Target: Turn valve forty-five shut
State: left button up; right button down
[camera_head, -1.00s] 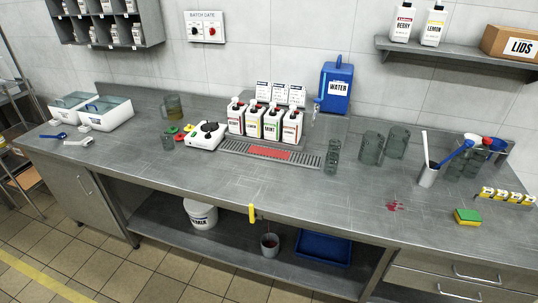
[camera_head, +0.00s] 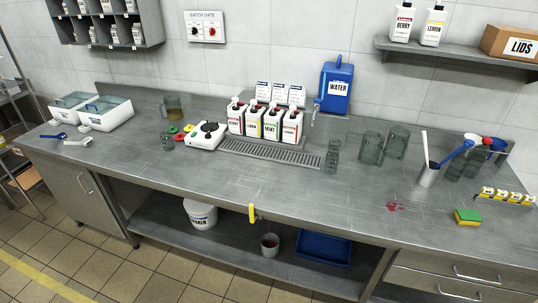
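No label reading forty-five is legible, so I cannot tell which part is that valve. A yellow handle (camera_head: 252,214) hangs upright at the counter's front edge, above a small grey cup (camera_head: 270,244) with dark red contents on the lower shelf. The blue water container (camera_head: 337,87) at the back has a tap (camera_head: 316,108) on its left side. Several labelled bottles (camera_head: 265,122) with red and black tops stand behind a grey drip grate (camera_head: 269,153). Neither of my grippers is in view.
The steel counter (camera_head: 230,185) is clear in its front middle. Glass jugs (camera_head: 371,148) stand right of centre. A yellow-green sponge (camera_head: 467,217) and a red spill (camera_head: 395,206) lie at the right. White tubs (camera_head: 105,112) stand at the left.

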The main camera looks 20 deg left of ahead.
aim_at(253, 216)
jog(key=i+j+u, duration=0.2)
jog(key=i+j, duration=0.15)
jog(key=i+j+u, duration=0.25)
jog(key=i, duration=0.2)
